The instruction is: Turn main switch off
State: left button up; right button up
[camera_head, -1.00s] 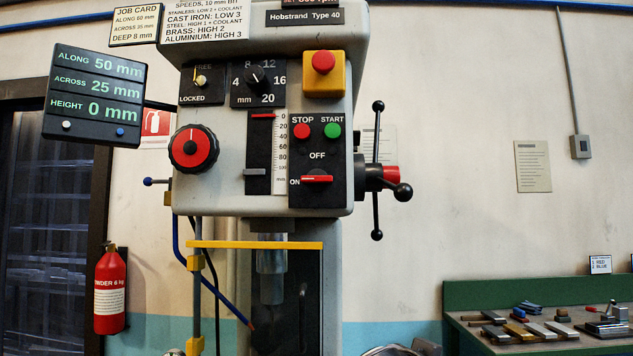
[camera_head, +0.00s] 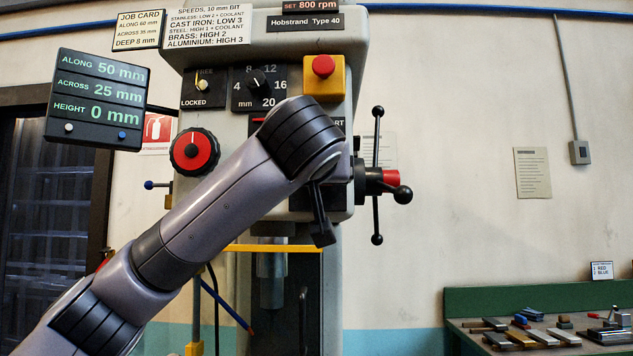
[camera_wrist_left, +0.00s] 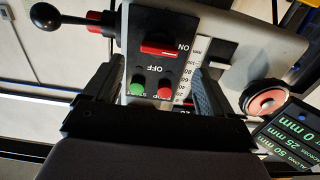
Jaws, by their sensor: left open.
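The main switch, a red bar handle (camera_wrist_left: 158,49), shows in the wrist view on the black switch panel (camera_wrist_left: 152,22). It lies crosswise, beside the ON label. The OFF label, the green start button (camera_wrist_left: 137,88) and the red stop button (camera_wrist_left: 165,88) are on the same panel; this view is upside down. My left gripper (camera_wrist_left: 150,74) is open and empty, its fingers on either side of the panel, with the handle seen between and beyond them. Whether they touch anything cannot be told. My right gripper is not in view.
The drill head carries a yellow emergency-stop box (camera_head: 324,78), a red-faced knob (camera_head: 195,151) and a spoked feed handle (camera_head: 377,180) close by. A readout (camera_head: 97,99) hangs at left. A green workbench (camera_head: 470,303) with tools stands at right.

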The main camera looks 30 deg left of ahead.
pick_arm(q)
jog(key=p+x, duration=0.2)
jog(key=x, duration=0.5)
jog(key=c, duration=1.1)
